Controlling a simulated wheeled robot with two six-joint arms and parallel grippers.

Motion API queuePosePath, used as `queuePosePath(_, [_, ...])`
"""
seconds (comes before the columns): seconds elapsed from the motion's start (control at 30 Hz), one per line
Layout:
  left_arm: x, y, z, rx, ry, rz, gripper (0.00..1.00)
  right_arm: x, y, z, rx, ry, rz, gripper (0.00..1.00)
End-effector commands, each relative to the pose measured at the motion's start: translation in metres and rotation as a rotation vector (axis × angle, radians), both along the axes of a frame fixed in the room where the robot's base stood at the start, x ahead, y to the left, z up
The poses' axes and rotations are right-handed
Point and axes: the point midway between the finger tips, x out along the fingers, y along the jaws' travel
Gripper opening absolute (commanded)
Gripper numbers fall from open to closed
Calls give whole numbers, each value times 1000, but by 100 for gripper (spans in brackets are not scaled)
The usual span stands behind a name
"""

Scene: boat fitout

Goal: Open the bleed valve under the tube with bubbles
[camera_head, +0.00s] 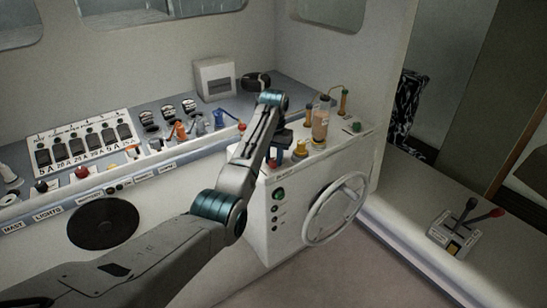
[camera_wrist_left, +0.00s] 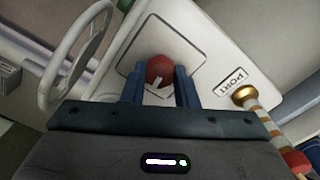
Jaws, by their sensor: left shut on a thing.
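My left gripper (camera_head: 274,156) reaches down to the top of the white console with the wheel. In the left wrist view its two blue fingers (camera_wrist_left: 160,90) are shut on a round red knob (camera_wrist_left: 159,69) with a white pointer mark, set in a square plate. The red knob shows small in the head view (camera_head: 272,164), beside the fingers. An amber tube (camera_head: 320,124) with a dark cap stands on the console to the right of the gripper. Bubbles cannot be made out. A striped tube (camera_wrist_left: 262,118) with a brass end stands near a PORT label (camera_wrist_left: 232,80).
A yellow fitting (camera_head: 300,149) and a green knob (camera_head: 356,127) sit near the amber tube. A steering wheel (camera_head: 336,208) is on the console front. A switch panel (camera_head: 84,143) lies left. A throttle box (camera_head: 455,235) stands at the right. My right gripper is not seen.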

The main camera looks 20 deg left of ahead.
Motion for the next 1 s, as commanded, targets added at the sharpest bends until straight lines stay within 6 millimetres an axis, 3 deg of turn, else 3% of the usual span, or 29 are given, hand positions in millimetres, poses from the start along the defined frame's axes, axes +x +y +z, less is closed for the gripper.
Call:
queuePosePath(0.33, [1,0,1,1,-3,-151,4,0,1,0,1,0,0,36])
queuePosePath(0.9, [1,0,2,0,-4,-183,4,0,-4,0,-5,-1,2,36])
queuePosePath(0.93, [1,0,2,0,-4,-183,28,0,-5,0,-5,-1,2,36])
queuePosePath(1.0, [1,0,2,0,-4,-183,42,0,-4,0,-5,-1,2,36])
